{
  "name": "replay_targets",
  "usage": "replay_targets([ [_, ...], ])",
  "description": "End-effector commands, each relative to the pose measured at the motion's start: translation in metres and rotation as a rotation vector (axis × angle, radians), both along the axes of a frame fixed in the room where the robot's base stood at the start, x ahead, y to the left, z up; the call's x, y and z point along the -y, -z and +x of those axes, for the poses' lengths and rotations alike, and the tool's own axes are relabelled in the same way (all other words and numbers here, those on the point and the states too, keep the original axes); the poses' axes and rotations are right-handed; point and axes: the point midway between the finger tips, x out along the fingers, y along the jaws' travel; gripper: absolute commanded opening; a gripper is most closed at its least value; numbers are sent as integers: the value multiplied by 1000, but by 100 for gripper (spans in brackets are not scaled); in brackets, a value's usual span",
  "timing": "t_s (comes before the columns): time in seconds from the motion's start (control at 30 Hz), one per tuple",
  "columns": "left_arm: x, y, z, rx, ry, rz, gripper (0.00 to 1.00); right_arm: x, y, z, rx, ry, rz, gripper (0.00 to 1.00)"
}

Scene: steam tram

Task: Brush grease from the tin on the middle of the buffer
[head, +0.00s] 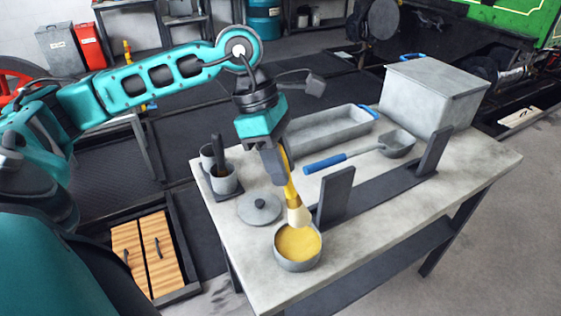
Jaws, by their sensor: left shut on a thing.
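My left gripper (279,168) points down over the table and is shut on the brush (291,191) by its yellow handle. The brush hangs nearly upright, its pale bristles at the grease tin (297,262). I cannot tell whether the bristles touch the grease. The tin is a round grey pot of yellow grease at the table's front edge. Its likely lid (260,208) lies flat to the left of it. A dark round disc (377,21) on the vehicle at the back looks like the buffer; its face is hard to make out. My right gripper is not in view.
The grey table (378,246) carries two upright dark plates (335,196), a blue-handled ladle (335,161), a long tray (318,137), a large grey box (432,92) and small cups (223,180). Open floor lies to the right. A green vehicle (500,24) stands at the back.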

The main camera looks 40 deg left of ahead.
Motion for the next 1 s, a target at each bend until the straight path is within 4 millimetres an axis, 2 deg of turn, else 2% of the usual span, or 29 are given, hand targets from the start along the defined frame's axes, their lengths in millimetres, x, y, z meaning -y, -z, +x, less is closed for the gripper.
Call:
replay_targets([
  [0.5, 0, 51, 0, -1, 2, 2, 0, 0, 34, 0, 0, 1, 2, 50],
  [1.0, 0, 56, 0, 0, 3, 2, 0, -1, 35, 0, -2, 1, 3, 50],
])
